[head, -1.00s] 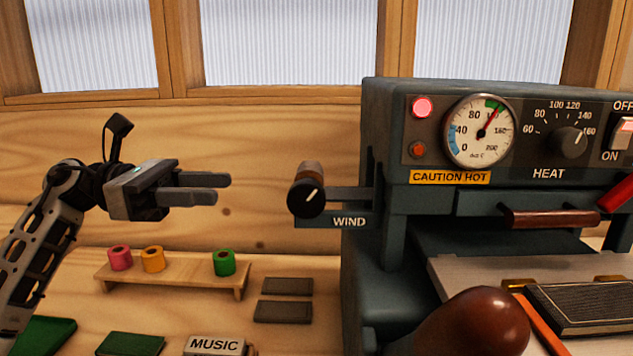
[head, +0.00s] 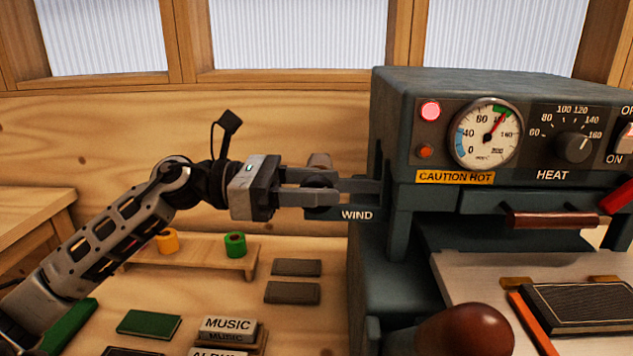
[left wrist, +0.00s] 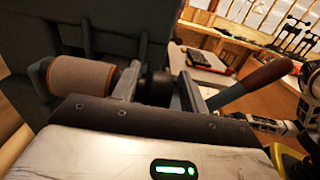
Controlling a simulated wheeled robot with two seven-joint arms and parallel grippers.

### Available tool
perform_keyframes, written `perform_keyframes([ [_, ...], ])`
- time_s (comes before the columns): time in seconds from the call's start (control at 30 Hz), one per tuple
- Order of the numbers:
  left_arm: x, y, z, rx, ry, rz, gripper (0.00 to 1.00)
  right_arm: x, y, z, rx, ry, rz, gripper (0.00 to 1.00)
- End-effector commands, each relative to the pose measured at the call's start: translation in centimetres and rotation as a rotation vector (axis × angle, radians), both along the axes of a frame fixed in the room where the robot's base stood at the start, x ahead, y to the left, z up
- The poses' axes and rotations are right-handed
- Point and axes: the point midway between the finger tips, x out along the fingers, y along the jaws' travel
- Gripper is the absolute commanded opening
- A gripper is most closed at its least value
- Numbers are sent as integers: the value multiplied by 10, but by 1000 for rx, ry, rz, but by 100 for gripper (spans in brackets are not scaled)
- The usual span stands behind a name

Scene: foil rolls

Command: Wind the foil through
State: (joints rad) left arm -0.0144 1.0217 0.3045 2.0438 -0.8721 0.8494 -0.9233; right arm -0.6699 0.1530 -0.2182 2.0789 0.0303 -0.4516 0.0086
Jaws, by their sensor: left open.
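The black WIND knob (head: 318,180) sits on the left side of the dark press (head: 395,120), mostly hidden behind my left fingers in the head view. My left gripper (head: 335,188) is open at the knob, its fingers pointing right. In the left wrist view the black knob (left wrist: 157,86) lies between the two fingers (left wrist: 158,88); whether they touch it I cannot tell. The brown foil roll (left wrist: 80,78) shows left of the fingers there, outside them. In the head view only its top shows behind the gripper. My right gripper cannot be made out.
The gauge (head: 487,132) needle is near the green band, and CAUTION HOT is marked below. A small rack (head: 205,258) holds an orange and a green roll (head: 235,244). A brown rounded handle (head: 470,330) stands in front. Type blocks (head: 228,330) lie on the bench.

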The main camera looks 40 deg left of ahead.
Motion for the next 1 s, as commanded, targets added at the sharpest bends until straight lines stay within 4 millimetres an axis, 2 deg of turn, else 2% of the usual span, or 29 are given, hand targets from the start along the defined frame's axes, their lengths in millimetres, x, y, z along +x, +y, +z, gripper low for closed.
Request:
perform_keyframes([
  [0.1,0,0,0,0,0,0,44,0,0,0,1,0,1,36],
  [0.17,0,0,0,0,0,0,30,0,0,0,1,0,1,36],
  [0.27,0,0,0,0,0,-1,2,0,0,0,2,-1,0,36],
  [0.3,0,0,0,0,0,-1,0,0,0,0,2,-2,0,36],
  [0.67,0,0,1,43,25,-2,0,2,1,7,5,-9,-1,36],
  [1.0,1,-2,5,248,146,-1,0,2,0,19,-7,-1,-3,36],
])
